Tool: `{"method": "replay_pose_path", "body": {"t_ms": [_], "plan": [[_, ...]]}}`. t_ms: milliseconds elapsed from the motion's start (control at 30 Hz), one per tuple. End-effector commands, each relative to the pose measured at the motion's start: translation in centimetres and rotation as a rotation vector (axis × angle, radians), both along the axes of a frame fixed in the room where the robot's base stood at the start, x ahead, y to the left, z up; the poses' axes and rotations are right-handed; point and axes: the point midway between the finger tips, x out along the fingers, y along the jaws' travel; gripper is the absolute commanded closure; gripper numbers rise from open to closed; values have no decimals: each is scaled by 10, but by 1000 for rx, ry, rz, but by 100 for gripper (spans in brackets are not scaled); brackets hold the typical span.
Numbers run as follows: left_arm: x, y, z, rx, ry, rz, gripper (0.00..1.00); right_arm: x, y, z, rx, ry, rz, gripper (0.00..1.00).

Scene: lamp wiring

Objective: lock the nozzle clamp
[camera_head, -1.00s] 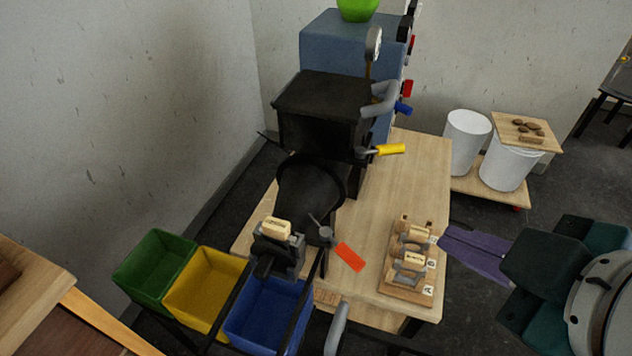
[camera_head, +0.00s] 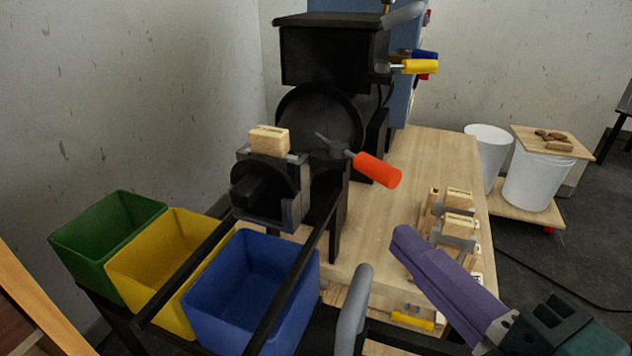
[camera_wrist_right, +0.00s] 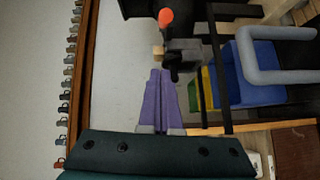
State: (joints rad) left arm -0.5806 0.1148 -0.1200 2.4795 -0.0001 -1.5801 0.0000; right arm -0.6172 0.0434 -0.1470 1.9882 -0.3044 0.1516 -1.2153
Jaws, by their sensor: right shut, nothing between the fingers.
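The clamp lever with an orange-red grip (camera_head: 377,170) sticks out to the right from the front of the black machine (camera_head: 320,110). Its grey metal arm (camera_head: 335,147) meets the machine beside the dark nozzle block (camera_head: 268,188), which has a pale wooden piece (camera_head: 269,140) on top. My right gripper (camera_head: 400,235) has long purple fingers, shut and empty, below and right of the orange grip and apart from it. In the right wrist view the shut fingers (camera_wrist_right: 160,75) point toward the nozzle block, with the orange grip (camera_wrist_right: 166,17) beyond. My left gripper is out of view.
Green (camera_head: 105,235), yellow (camera_head: 165,262) and blue (camera_head: 250,290) bins stand at the front left, with black bars above them. A grey curved handle (camera_head: 354,310) rises at the front. Wooden holders (camera_head: 455,220) stand on the table (camera_head: 385,215). A yellow-handled lever (camera_head: 420,66) is higher up.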

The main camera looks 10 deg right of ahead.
Motion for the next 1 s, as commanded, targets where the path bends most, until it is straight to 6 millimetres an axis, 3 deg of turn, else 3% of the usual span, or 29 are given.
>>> {"method": "replay_pose_path", "body": {"t_ms": [33, 100, 633, 767, 1000], "plan": [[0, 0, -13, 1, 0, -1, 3, -1, 2, -12, -12, -15, 6, 100], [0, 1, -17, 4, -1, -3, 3, -1, 3, -14, -27, -32, 13, 100], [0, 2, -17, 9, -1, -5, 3, 3, 5, -12, -35, -46, 17, 100], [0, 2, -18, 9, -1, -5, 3, 20, 8, -12, -34, -49, 17, 100], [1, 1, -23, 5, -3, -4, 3, 70, 19, -13, -34, -49, 17, 100]]}}
